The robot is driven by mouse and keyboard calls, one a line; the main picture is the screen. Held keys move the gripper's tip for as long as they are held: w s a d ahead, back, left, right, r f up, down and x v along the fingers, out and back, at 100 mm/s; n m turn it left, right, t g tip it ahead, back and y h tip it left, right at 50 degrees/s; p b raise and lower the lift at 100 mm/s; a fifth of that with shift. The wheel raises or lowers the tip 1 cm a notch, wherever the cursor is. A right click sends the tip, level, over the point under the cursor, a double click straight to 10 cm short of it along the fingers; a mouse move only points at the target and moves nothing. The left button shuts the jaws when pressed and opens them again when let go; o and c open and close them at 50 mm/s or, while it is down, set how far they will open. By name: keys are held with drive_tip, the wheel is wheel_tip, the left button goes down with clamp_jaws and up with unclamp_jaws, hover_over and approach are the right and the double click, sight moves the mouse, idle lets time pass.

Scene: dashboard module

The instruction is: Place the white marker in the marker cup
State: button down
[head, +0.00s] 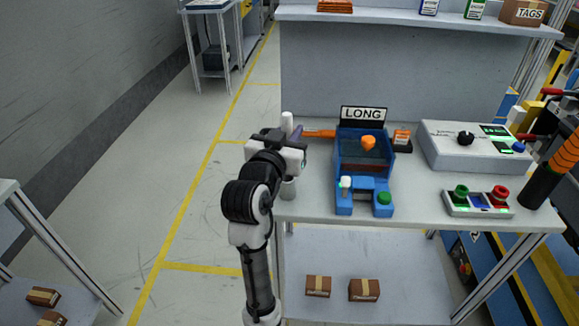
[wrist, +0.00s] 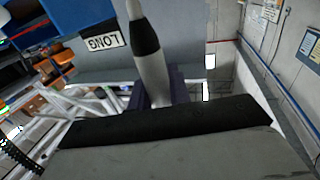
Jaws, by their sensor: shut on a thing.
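The white marker (head: 287,122) stands roughly upright in my gripper (head: 294,132), its upper end showing above the fingers. In the wrist view the white marker (wrist: 148,62) has a black band and runs up between the purple fingers of my gripper (wrist: 157,88), which are shut on it.
A blue fixture (head: 345,180) with a LONG sign (head: 363,114) stands right of my gripper. An orange item (head: 320,133) lies between them. A grey control box (head: 470,148) and a button panel (head: 478,203) are farther right on the bench (head: 415,213). Open floor lies left.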

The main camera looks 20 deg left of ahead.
wheel_tip(320, 180, down, 9)
drive_tip(key=shift+f, duration=0.1)
idle(0.3)
drive_tip(key=shift+f, duration=0.1)
drive_tip(key=c, duration=1.3)
unclamp_jaws()
